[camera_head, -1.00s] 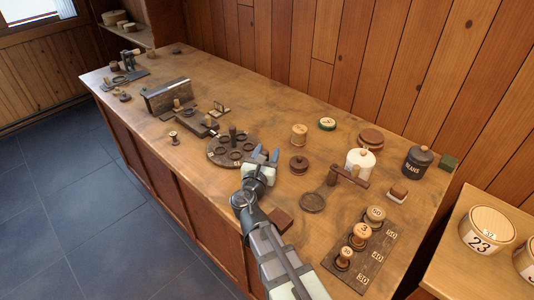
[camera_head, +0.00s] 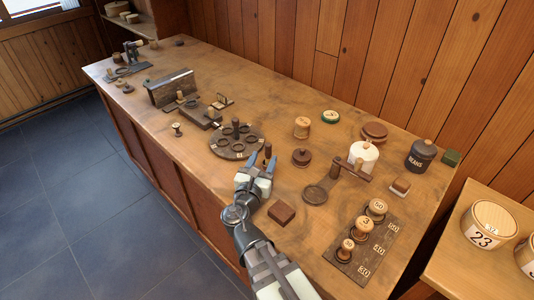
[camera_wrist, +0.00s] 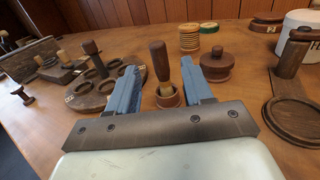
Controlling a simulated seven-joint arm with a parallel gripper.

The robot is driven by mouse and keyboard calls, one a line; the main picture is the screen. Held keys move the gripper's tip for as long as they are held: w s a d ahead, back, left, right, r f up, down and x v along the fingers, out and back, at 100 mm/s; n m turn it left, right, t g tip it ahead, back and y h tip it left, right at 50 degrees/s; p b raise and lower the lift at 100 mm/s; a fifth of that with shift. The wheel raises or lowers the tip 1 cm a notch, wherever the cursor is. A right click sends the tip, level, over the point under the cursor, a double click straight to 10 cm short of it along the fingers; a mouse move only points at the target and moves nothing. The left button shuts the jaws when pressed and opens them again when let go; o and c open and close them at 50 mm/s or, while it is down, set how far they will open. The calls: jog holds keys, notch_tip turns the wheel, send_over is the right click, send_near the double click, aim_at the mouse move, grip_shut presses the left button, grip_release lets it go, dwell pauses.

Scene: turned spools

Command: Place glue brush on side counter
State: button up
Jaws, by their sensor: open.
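The glue brush (camera_wrist: 159,66) appears to be the dark-handled tool with a pale lower part, standing in a small brown pot (camera_wrist: 168,98) in the wrist view. In the head view its handle (camera_head: 267,151) shows by my fingertips. My gripper (camera_head: 262,166) is open, with blue fingers. In the wrist view the fingers (camera_wrist: 162,82) appear on either side of the brush and pot, with gaps on both sides. I cannot tell how far ahead the brush is. A separate wooden surface at the right, likely the side counter (camera_head: 452,262), bears tubs.
A dark round holder with rings (camera_head: 222,152) is left of my gripper. A lidded brown pot (camera_head: 301,158) and a flat round stand (camera_head: 314,194) are to the right. A brown block (camera_head: 281,213) lies close to my arm. A numbered board with spools (camera_head: 358,268) is nearer.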

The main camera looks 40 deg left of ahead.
aim_at(267, 151)
jog(key=shift+s, duration=0.15)
jog(key=shift+s+d+r, duration=0.25)
jog(key=shift+s+d, duration=0.2)
jog(key=shift+s, duration=0.25)
jog(key=shift+x, duration=3.8)
jog(key=shift+c, duration=0.3)
grip_shut()
